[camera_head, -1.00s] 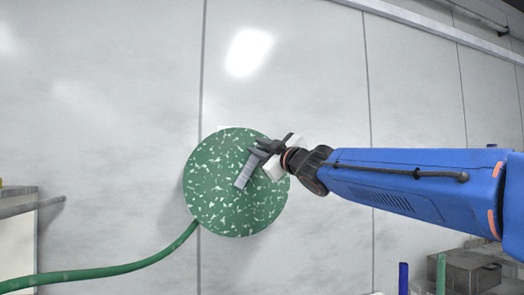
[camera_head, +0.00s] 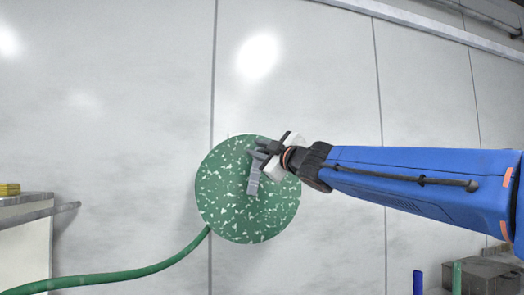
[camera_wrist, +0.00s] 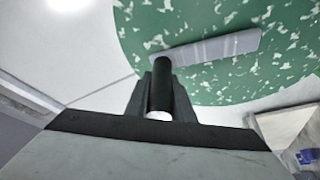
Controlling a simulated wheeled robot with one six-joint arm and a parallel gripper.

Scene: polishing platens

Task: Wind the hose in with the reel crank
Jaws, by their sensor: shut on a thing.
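The hose reel (camera_head: 222,205) is a green disc with white flecks on the wall in the head view. Its grey crank arm (camera_head: 254,184) runs from near the disc's middle up to my gripper (camera_head: 264,153). In the wrist view, the crank arm (camera_wrist: 215,47) lies across the green disc (camera_wrist: 265,18), and a dark crank handle (camera_wrist: 162,82) stands between my fingers. My gripper is shut on this handle, which is mostly hidden in the head view. The green hose (camera_head: 120,277) leaves the reel's lower left and runs to the lower left corner.
A pale bench or cabinet (camera_head: 25,250) with a yellow thing (camera_head: 9,189) on it stands at the left. At the lower right are a grey box (camera_head: 484,274) and blue and green upright rods. The wall around the reel is clear.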

